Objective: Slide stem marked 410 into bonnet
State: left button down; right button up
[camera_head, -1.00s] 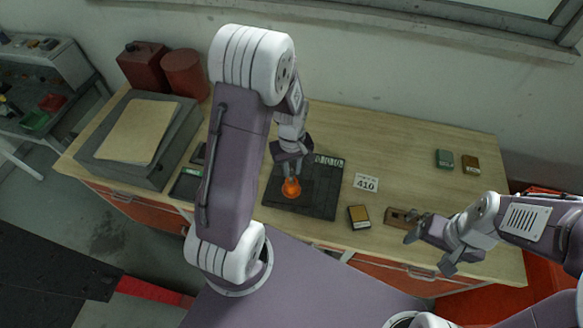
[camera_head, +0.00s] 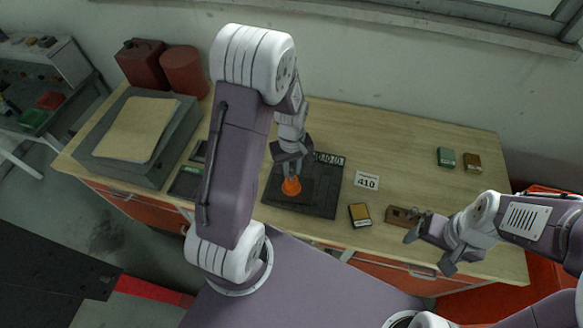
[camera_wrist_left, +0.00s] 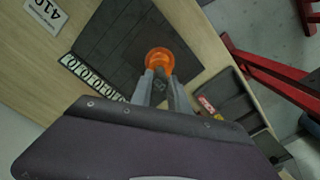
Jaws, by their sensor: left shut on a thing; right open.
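An orange bonnet (camera_head: 291,186) stands on the black mat (camera_head: 325,202) in the middle of the bench. My left gripper (camera_head: 289,172) is right above it, pointing down. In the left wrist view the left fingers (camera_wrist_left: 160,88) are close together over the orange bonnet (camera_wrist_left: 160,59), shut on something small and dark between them. The stem itself is largely hidden by the fingers, and I cannot tell how deep it sits in the bonnet. A white card marked 410 (camera_head: 367,180) lies right of the mat. My right gripper (camera_head: 425,242) is open and empty near the front right.
A brown wooden block (camera_head: 401,216) lies by my right gripper, with a yellow-topped box (camera_head: 360,215) left of it. Green (camera_head: 446,156) and brown (camera_head: 472,162) boxes sit at the back right. A grey case (camera_head: 165,145) and red cans (camera_head: 185,72) fill the left. The back middle is clear.

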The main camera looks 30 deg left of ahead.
pick_arm(q)
jog(key=shift+f+b, duration=0.6)
jog(key=shift+f, duration=0.2)
dwell(0.4)
dwell(0.6)
jog(key=c, duration=1.2)
grip_release()
notch_tip(320, 180, up, 9)
jog(key=shift+s+r+b, duration=0.1)
jog(key=shift+b, duration=0.7)
